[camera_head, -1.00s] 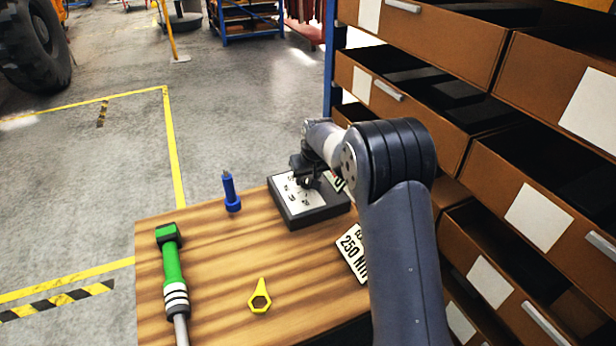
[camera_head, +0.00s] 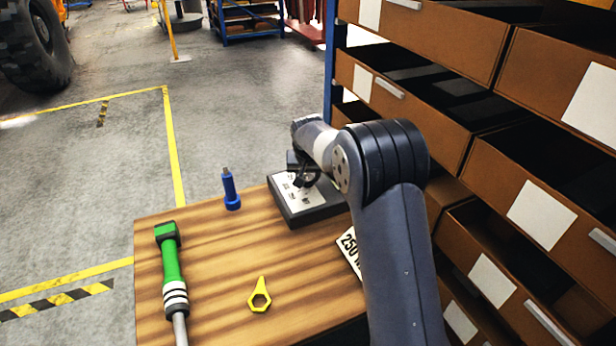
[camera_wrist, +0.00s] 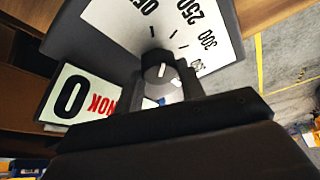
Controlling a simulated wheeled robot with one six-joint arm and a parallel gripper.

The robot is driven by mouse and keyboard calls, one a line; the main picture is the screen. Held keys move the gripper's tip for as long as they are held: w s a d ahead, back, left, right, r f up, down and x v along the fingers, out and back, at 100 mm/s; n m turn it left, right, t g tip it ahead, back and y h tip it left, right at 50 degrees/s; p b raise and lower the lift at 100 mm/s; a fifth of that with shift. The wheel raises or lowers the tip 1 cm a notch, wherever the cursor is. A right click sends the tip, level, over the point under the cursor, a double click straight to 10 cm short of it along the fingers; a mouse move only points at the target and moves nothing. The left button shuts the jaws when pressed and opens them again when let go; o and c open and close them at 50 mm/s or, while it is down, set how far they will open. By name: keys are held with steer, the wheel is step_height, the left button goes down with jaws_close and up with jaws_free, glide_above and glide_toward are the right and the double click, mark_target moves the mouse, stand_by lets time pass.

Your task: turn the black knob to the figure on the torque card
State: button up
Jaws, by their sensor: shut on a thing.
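The black knob (camera_wrist: 158,70) with a white pointer line sits between the two fingers of my gripper (camera_wrist: 160,84) in the wrist view. My gripper is shut on it. The knob stands on a white dial plate (camera_wrist: 135,22) with figures around it; 250 and 300 are readable, others are cut off or hidden. I cannot tell which figure the pointer meets. In the head view my gripper (camera_head: 303,178) is at the dark dial box (camera_head: 312,217) and hides the knob. The torque card (camera_head: 350,248) shows "250" and is partly behind my arm.
A green-handled tool (camera_head: 171,262), a yellow ring-ended piece (camera_head: 260,297) and a blue tool (camera_head: 230,190) are on the wooden table (camera_head: 210,290). A card with a red "NOK" (camera_wrist: 80,95) shows beside the dial box. Drawers (camera_head: 535,212) rise close on the right.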

steer(key=shift+a+m+h+b, duration=0.15)
steer(key=shift+m+h+b, duration=0.6)
steer(key=shift+m, duration=1.35)
steer(key=shift+g, duration=0.3)
steer(key=o, duration=1)
steer(key=b+v, duration=0.1)
steer(key=v, duration=0.9)
steer(key=shift+s+r, duration=0.2)
steer(key=shift+r, duration=0.15)
steer(key=shift+a+f, duration=0.1)
